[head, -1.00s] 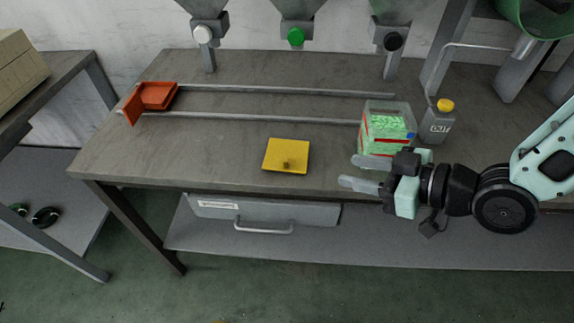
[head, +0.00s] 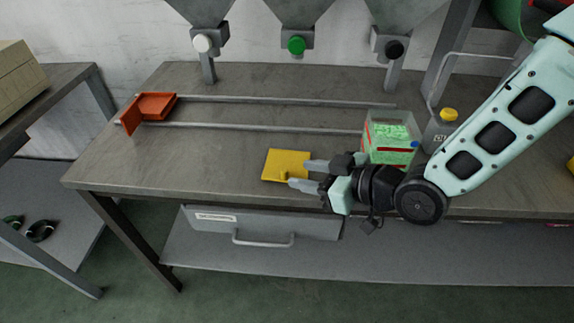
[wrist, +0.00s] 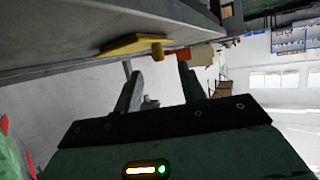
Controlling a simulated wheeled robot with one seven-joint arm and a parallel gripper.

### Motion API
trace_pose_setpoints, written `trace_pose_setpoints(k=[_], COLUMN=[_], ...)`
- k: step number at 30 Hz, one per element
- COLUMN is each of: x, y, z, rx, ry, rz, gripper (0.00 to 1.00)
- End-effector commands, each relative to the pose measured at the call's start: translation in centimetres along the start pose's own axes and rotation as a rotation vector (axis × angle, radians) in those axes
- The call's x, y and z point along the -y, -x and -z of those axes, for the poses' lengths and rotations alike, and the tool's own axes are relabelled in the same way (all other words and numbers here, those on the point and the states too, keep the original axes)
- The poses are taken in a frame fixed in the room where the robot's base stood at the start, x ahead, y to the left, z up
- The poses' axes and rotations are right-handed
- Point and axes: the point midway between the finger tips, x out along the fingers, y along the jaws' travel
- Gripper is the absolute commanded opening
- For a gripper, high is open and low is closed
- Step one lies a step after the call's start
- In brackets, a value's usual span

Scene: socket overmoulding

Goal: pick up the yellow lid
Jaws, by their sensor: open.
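The yellow lid (head: 287,162) is a flat square plate lying on the grey workbench near its front edge, with a small knob on top. In the wrist view the lid (wrist: 128,44) appears edge-on with its knob (wrist: 157,49), above and beyond the fingers. My gripper (head: 300,173) is open and points left, with its two fingertips at the lid's right side in the head view. The fingers also show in the wrist view (wrist: 160,82) with nothing between them. I cannot tell whether a fingertip touches the lid.
Two rails (head: 270,127) run to an orange holder (head: 152,106) at the left. The bench top (head: 200,165) left of the lid is clear. A drawer (head: 265,225) hangs below.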

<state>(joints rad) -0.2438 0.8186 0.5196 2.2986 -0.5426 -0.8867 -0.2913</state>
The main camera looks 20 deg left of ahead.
Motion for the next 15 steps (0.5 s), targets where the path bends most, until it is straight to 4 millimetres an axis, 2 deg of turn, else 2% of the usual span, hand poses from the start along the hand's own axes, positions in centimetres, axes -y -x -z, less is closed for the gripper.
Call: trace_pose_setpoints(k=[7,15], x=[-0.1,-0.1], y=[-3.6,-4.3], z=[-0.3,-0.4], rx=[0.0,0.0], ry=[-0.001,0.0], rz=[0.001,0.0], gripper=[0.4,0.4])
